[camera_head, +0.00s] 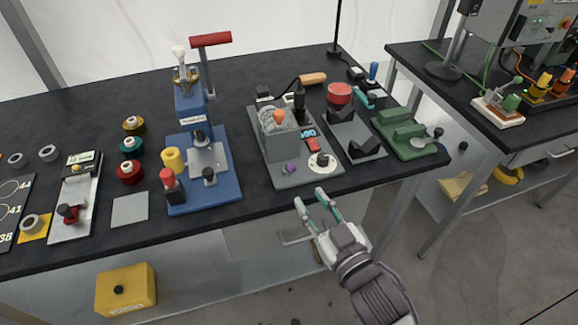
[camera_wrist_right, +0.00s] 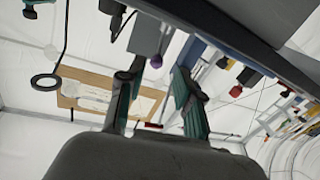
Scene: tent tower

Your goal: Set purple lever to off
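The purple lever (camera_head: 290,167) is a small purple knob at the front of a grey machine (camera_head: 292,181) near the table's front edge. In the right wrist view the purple knob (camera_wrist_right: 156,61) shows between and beyond the fingertips. My right gripper (camera_head: 312,197) is open and empty, with its teal-padded fingers apart. It is in front of the table edge, below and slightly right of the lever in the head view, and apart from it. In the right wrist view, the open fingers (camera_wrist_right: 157,75) point towards the machine. I cannot tell the lever's setting. My left gripper is not in view.
On the grey machine, a red switch (camera_head: 313,145) and a black knob on a white dial (camera_head: 323,161) stand close to the lever. A blue press (camera_head: 203,160) is to the left, and a green fixture (camera_head: 408,135) is to the right.

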